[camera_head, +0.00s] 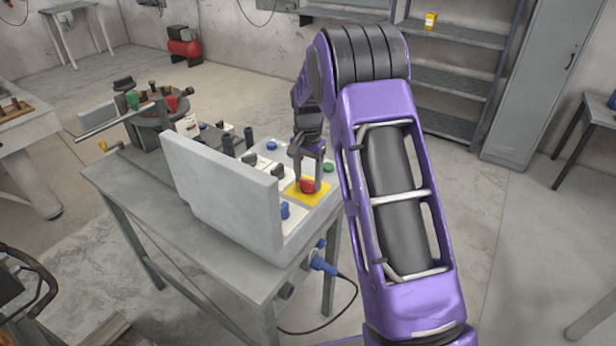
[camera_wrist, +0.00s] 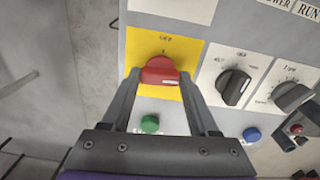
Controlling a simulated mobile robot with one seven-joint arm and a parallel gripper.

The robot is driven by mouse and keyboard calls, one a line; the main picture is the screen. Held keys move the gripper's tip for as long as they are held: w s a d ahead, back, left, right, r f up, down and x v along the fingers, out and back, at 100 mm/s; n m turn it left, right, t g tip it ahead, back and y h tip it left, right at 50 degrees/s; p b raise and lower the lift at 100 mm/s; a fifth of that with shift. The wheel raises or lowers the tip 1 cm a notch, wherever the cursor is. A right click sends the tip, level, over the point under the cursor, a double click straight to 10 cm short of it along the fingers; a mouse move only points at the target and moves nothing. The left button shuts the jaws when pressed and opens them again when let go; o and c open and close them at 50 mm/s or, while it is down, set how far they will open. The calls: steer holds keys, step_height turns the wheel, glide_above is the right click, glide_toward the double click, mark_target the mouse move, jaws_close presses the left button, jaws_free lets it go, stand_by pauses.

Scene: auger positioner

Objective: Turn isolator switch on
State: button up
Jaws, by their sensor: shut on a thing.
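The isolator switch is a red rotary knob (camera_wrist: 160,71) on a yellow plate (camera_wrist: 190,52) of the control panel. In the wrist view its marker line points up toward the plate's label, which is too small to read surely. My gripper (camera_wrist: 160,82) is shut on the red knob, with one finger on each side. In the head view my gripper (camera_head: 307,178) reaches down onto the red knob (camera_head: 308,186) on the yellow plate (camera_head: 304,194), near the panel's right end.
Black knobs (camera_wrist: 233,86), a green button (camera_wrist: 150,124) and a blue button (camera_wrist: 251,135) sit close around the yellow plate. A grey upright panel (camera_head: 215,185) stands along the bench's near side. A blue plug with a cable (camera_head: 322,264) hangs at the bench end.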

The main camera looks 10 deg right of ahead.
mark_target(308, 180)
steer(key=shift+m, duration=0.6)
steer(key=o, duration=1.4)
steer(key=shift+c, duration=0.2)
steer(key=shift+r, duration=0.1)
step_height(308, 180, up, 17)
steer(key=shift+r+p, duration=0.15)
steer(key=shift+p, duration=0.25)
